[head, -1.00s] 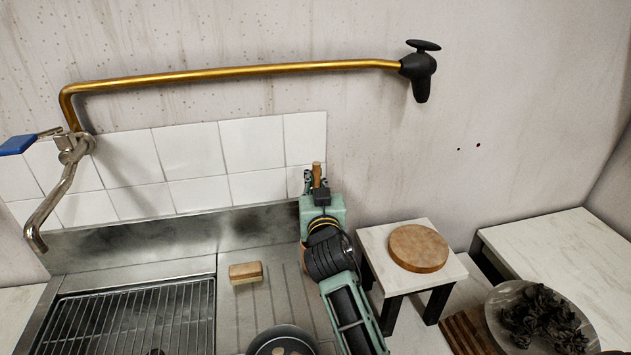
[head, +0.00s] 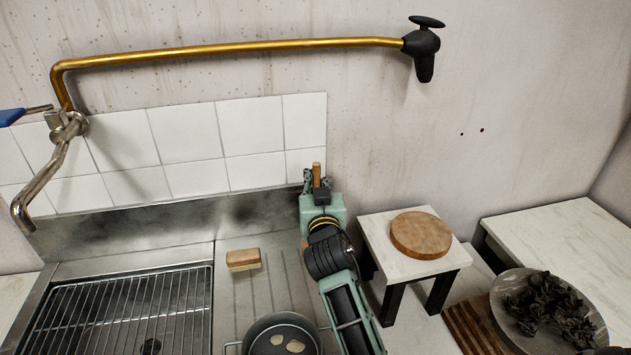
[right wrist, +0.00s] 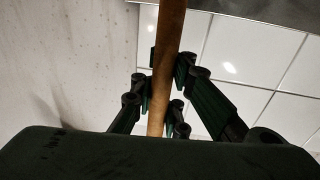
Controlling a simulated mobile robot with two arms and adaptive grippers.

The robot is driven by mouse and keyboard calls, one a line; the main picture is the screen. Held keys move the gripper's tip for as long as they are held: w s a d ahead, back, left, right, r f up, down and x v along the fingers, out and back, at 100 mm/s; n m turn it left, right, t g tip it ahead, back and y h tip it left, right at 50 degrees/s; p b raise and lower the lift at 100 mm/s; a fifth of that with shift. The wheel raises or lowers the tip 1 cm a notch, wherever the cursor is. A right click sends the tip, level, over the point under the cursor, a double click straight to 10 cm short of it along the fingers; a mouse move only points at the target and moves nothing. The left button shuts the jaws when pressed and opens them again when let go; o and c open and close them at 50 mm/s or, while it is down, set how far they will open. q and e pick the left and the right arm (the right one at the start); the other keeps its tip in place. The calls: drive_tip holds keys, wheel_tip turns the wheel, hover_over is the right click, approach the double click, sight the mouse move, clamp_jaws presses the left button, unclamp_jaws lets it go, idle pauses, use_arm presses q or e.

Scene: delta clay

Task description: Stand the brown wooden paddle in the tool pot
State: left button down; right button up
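The brown wooden paddle (head: 316,170) shows as a short upright piece above my right gripper (head: 315,184) in the head view. In the right wrist view the paddle (right wrist: 168,60) is a long brown shaft running between the fingers of my right gripper (right wrist: 168,88), which are closed on it from both sides. My right arm hides the rest of the paddle in the head view. I cannot make out the tool pot in either view. My left gripper is not in view.
A sink with a wire rack (head: 120,312) is at lower left, with a sponge brush (head: 243,260) and a pot (head: 282,340) on the drainboard. A small white stand (head: 375,228) bears a round wooden board (head: 421,235). A plate of dark clumps (head: 510,325) is at right. A brass pipe (head: 230,49) spans the wall.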

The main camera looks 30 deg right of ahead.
drive_tip(key=o, duration=0.7)
drive_tip(key=v, duration=0.7)
drive_tip(key=shift+s, duration=0.25)
idle(0.5)
